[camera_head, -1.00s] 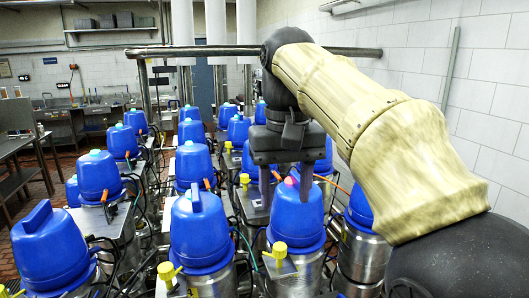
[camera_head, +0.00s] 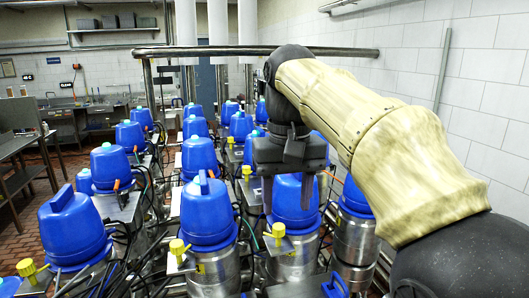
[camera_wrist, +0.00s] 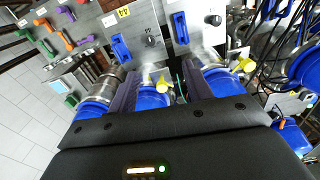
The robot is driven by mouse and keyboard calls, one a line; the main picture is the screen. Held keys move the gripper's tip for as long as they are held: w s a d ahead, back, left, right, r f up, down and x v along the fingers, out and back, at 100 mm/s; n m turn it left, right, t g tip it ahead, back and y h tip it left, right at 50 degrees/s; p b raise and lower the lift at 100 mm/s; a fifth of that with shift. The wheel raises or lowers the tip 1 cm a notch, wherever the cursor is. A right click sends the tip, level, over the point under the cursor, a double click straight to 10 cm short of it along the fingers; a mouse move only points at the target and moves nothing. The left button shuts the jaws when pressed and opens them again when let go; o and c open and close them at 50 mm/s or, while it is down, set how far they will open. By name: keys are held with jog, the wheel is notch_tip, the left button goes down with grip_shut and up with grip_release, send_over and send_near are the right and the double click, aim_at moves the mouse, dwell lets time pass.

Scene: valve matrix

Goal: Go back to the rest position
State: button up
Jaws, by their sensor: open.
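My gripper (camera_head: 295,190) hangs from my tan-sleeved arm right of the middle in the head view. Its fingers point down, apart, in front of and over a blue-capped valve (camera_head: 297,205). I cannot tell whether they touch the cap. In the wrist view the two dark fingers (camera_wrist: 155,92) are spread, with part of a blue cap (camera_wrist: 152,100) showing between them. Nothing is visibly held. More blue-capped valves (camera_head: 206,210) stand in rows around it, several with coloured tops.
Yellow knobs (camera_head: 278,232) stick out between the valves. A white tiled wall (camera_head: 410,60) is at the right, and a steel pipe (camera_head: 260,50) crosses behind. A bench (camera_head: 20,165) stands at the left over open brick floor. Cables run between the valve rows.

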notch_tip(320, 180, down, 10)
jog(key=w+d, duration=0.3)
jog(key=s+d+f, duration=0.3)
jog(key=f, duration=0.4)
jog(key=s+d+f+m+t, duration=0.1)
jog(key=s+f, duration=0.3)
jog(key=f, duration=0.4)
jog(key=s+d+f+m+t, duration=0.1)
jog(key=s+d+f, duration=0.2)
jog(key=f, duration=0.5)
jog(key=shift+s+d+f, duration=0.25)
jog(key=shift+d, duration=0.55)
